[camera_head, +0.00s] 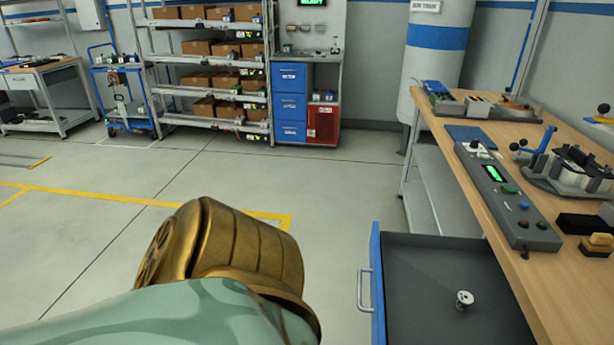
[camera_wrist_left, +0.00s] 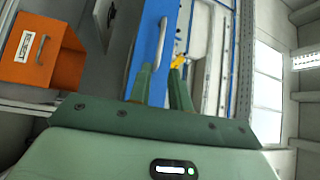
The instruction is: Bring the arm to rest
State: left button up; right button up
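My arm crosses the bottom of the head view, with a gold joint and a pale green link; its gripper is out of that view. In the left wrist view my left gripper (camera_wrist_left: 162,72) shows two green fingers standing apart with nothing between them. Beyond the fingertips is a blue panel (camera_wrist_left: 150,60) with a pale bar handle (camera_wrist_left: 158,42); I cannot tell whether the fingers touch it. My right gripper is in neither view.
An open drawer (camera_head: 420,275) with a blue front juts out under the wooden workbench (camera_head: 500,215); a small metal part (camera_head: 464,299) lies in it. A control box (camera_head: 505,195) stands on the bench. An orange bin (camera_wrist_left: 45,55) shows at left in the wrist view. The floor at left is clear.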

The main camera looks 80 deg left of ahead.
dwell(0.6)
